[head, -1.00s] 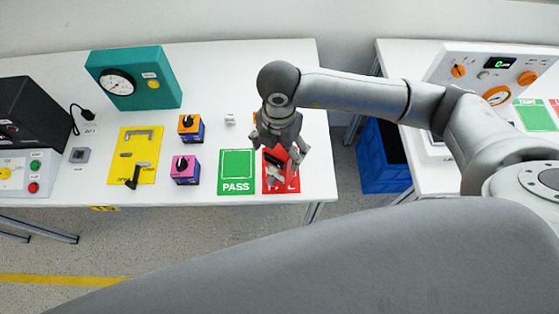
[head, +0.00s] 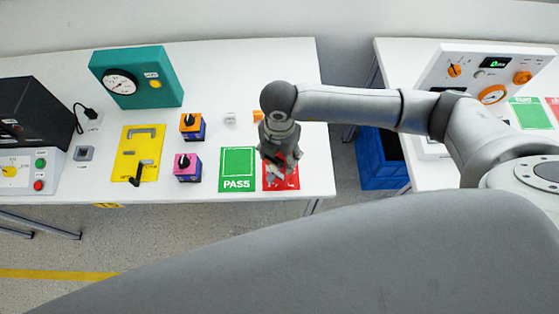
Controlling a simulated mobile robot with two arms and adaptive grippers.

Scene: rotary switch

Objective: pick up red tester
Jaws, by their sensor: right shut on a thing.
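The red tester (head: 281,160) shows only as small red and dark parts between the fingers of my right gripper (head: 279,165). My right gripper points down over the red mat at the front right of the left table and is shut on the tester. The fingers and wrist hide most of the tester, and I cannot tell whether it touches the mat. My left gripper is not in view.
The red mat (head: 290,183) lies beside the green PASS mat (head: 237,170). Left of them stand a purple box (head: 187,168), an orange-topped box (head: 192,127) and a yellow plate (head: 128,160). A blue crate (head: 378,158) stands between the tables.

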